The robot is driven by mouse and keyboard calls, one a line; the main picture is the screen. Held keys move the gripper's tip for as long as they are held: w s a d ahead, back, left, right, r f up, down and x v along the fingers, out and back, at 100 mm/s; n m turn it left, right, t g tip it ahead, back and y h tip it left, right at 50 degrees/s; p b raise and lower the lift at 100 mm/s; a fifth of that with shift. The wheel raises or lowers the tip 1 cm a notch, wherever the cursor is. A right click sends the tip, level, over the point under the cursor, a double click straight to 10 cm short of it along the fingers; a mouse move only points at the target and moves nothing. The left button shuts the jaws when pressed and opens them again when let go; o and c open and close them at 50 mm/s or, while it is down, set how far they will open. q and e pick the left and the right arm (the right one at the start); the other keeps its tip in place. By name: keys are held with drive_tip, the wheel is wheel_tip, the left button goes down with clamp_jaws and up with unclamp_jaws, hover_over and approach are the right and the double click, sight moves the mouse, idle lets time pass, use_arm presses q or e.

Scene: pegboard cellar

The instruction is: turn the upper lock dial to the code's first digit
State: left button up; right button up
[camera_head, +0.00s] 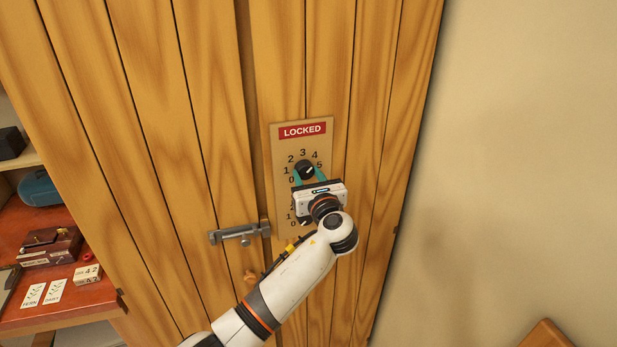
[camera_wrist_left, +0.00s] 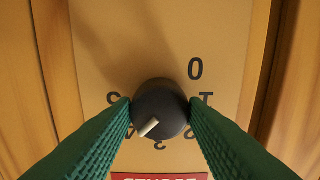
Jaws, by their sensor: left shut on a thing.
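The upper lock dial (camera_head: 305,169) is a black round knob on a tan panel (camera_head: 289,151), with digits 0 to 5 around it. Its white pointer is turned to the upper right, about toward the 4. My left gripper (camera_head: 308,174) is shut on the dial, its teal fingers on either side. The left wrist view, upside down to the panel, shows the dial (camera_wrist_left: 160,110) between the fingertips (camera_wrist_left: 160,104). A red LOCKED sign (camera_head: 302,130) is above. The lower dial (camera_head: 305,220) is mostly hidden by my wrist. My right gripper is out of view.
The panel is on a wooden plank door (camera_head: 210,120) with a grey latch (camera_head: 240,233). On the left, a red-brown shelf (camera_head: 60,312) holds cards marked FERN and DAISY (camera_head: 55,291), a small number block (camera_head: 87,273) and a brown box (camera_head: 50,246). A plain wall is right.

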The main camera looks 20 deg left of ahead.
use_arm(q)
drive_tip(key=shift+r, duration=0.35)
drive_tip(key=o, duration=0.8)
drive_tip(key=shift+o, duration=0.9)
drive_tip(key=shift+w+a+f, duration=0.1)
drive_tip(key=shift+f, duration=0.2)
drive_tip(key=b+v, duration=0.4)
drive_tip(key=v, duration=0.8)
